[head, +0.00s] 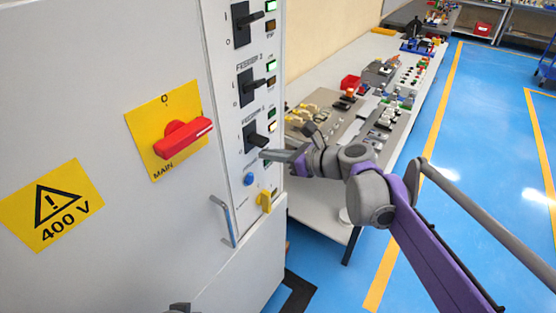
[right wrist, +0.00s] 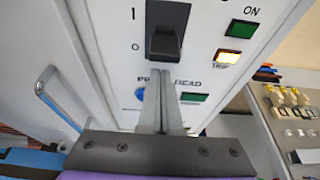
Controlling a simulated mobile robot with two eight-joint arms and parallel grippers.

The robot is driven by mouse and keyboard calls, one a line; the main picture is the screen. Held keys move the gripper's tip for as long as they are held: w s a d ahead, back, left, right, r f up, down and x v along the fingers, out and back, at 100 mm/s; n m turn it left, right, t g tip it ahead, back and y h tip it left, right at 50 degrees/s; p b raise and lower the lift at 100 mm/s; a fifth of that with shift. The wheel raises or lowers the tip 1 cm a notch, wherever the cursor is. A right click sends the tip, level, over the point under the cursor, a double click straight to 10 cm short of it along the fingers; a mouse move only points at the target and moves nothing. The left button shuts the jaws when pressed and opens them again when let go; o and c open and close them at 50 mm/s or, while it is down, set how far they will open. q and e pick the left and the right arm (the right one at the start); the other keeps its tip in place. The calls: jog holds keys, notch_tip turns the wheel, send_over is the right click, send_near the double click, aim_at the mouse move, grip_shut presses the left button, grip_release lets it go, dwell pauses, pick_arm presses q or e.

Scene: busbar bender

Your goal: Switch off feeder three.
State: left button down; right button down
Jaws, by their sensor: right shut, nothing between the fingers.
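The feeder panel (head: 229,60) on the grey cabinet carries a column of black switches. The top switch (head: 241,25) and middle switch (head: 246,88) each have a lit green lamp. The lowest switch (head: 252,137) has a dark green ON lamp and a lit amber TRIP lamp (right wrist: 228,57). My right gripper (head: 266,155) is shut and empty, just below the lowest switch. In the right wrist view its fingertips are under that switch's handle (right wrist: 163,42); contact cannot be told. A grey part at the bottom edge may be my left gripper.
Below the switches are a blue button (head: 249,179), a yellow part (head: 265,201) and a PROVE DEAD lamp (right wrist: 194,97). A red MAIN handle (head: 184,137) and blue-grey door handle (head: 224,220) stick out at left. A cluttered bench (head: 330,205) stands at right.

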pick_arm(q)
jog(key=shift+w+r, duration=0.1)
jog(key=shift+r, duration=0.1)
pick_arm(e)
jog(key=shift+r, duration=0.65)
